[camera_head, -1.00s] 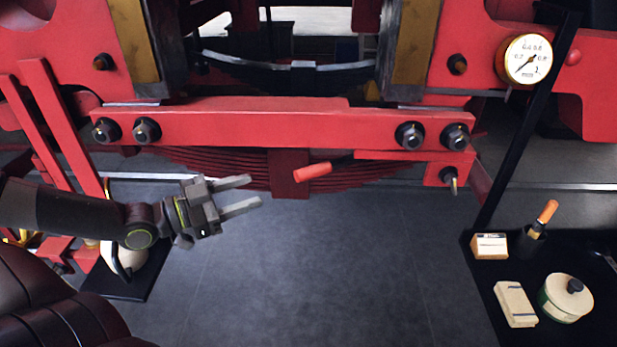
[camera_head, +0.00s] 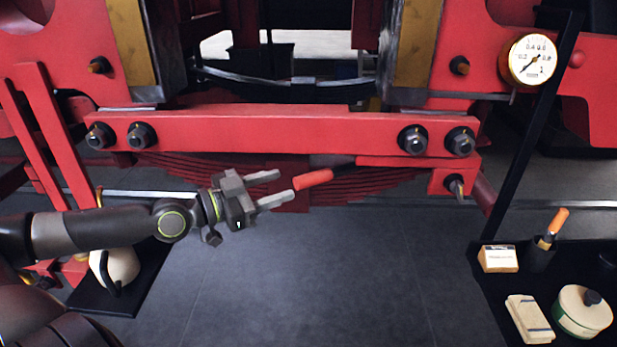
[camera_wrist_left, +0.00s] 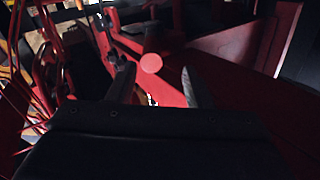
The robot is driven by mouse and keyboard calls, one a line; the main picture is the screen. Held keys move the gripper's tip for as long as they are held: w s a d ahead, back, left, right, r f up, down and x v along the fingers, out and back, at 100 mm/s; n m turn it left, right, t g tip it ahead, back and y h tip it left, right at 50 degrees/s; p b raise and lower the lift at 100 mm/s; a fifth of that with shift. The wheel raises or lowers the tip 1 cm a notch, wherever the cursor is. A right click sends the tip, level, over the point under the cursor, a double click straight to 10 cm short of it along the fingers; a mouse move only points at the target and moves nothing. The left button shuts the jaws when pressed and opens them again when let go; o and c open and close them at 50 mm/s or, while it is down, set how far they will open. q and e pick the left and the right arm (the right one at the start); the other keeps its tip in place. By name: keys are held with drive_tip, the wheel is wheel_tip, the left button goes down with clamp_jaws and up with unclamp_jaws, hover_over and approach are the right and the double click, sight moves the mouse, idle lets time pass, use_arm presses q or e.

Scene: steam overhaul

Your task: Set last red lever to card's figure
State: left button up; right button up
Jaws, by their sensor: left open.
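The lever is a dark rod with a red-orange grip (camera_head: 313,179), below the red crossbar. It points left, its grip end slightly lower than its root. My left gripper (camera_head: 279,187) is open, its two fingers pointing right, with the tips just left of the grip's end. In the left wrist view the round red grip end (camera_wrist_left: 151,63) shows between and beyond the fingertips (camera_wrist_left: 158,85). No gap closes on it. A round gauge (camera_head: 532,59) with a white dial hangs at the upper right. A small card or box with print (camera_head: 498,258) lies on the black stand, its text too small to read. My right gripper is not in view.
The red crossbar (camera_head: 270,131) with large dark bolts runs just above the lever. Leaf springs sit behind it. A black tray (camera_head: 480,250) at right holds a round tin (camera_head: 582,312), a pale block (camera_head: 529,319) and an orange-handled tool (camera_head: 557,222). The floor below is clear.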

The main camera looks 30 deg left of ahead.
sight(290, 183)
use_arm(q)
drive_tip(key=shift+w+d+r+h+p, duration=0.15)
drive_tip(key=shift+w+d+h+p, duration=0.25)
drive_tip(key=shift+d, duration=0.4)
drive_tip(key=p+x, duration=0.3)
drive_tip(key=p, duration=0.1)
drive_tip(key=shift+r, duration=0.1)
drive_tip(key=shift+f+p+x, duration=0.15)
drive_tip(key=shift+p+x, duration=0.3)
drive_tip(key=shift+x, duration=0.25)
drive_tip(key=shift+f+p+x, duration=0.15)
drive_tip(key=shift+p+x, duration=0.25)
drive_tip(key=shift+x, duration=0.3)
clamp_jaws()
